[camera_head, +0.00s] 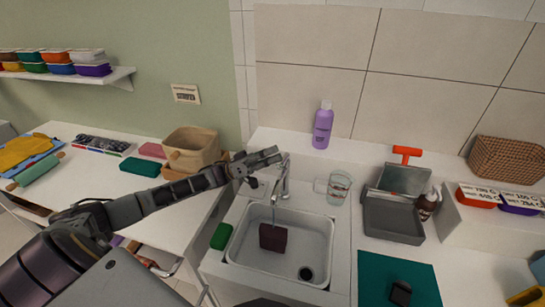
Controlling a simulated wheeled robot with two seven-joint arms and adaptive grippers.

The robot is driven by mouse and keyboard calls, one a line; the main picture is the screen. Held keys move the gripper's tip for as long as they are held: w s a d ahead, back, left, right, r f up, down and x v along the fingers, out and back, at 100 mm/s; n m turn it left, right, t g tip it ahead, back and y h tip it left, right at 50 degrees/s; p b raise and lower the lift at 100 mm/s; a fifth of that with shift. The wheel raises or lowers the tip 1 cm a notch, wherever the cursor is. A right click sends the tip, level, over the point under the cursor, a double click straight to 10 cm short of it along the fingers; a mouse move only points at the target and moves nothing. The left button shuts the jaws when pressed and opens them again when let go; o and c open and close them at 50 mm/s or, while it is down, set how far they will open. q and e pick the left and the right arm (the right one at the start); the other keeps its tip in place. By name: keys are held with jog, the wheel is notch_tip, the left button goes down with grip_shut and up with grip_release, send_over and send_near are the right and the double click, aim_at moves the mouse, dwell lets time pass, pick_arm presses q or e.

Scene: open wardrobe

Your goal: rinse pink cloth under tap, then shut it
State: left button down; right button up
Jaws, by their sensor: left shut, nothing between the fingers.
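A dark maroon-pink cloth (273,238), square in outline, is in the white sink (318,232), below the tap spout. The silver tap (283,182) stands at the sink's back edge. A thin pale streak below its spout looks like running water reaching down to the cloth. My left gripper (272,156) is at the top of the tap, shut and empty. I cannot tell whether it touches the tap handle. My right gripper is not in view.
A green sponge (221,236) lies left of the basin. A clear glass (339,187) stands right of the tap, and a purple bottle (322,125) behind it. A grey dustpan-like tray (393,219) and a teal mat (398,272) lie to the right.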

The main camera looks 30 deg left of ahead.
pick_arm(q)
jog(key=shift+s+d+f+m+g+h+b, duration=0.15)
jog(key=shift+f+m+g+b, duration=0.1)
jog(key=shift+m+b, duration=0.25)
jog(key=shift+s+a+f+m+g+h+b, duration=0.15)
jog(key=shift+m+g+b, duration=0.15)
jog(key=shift+m, duration=0.3)
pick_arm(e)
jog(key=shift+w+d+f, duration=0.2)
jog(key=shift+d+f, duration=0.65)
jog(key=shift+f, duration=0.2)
pick_arm(q)
jog(key=shift+d, duration=0.1)
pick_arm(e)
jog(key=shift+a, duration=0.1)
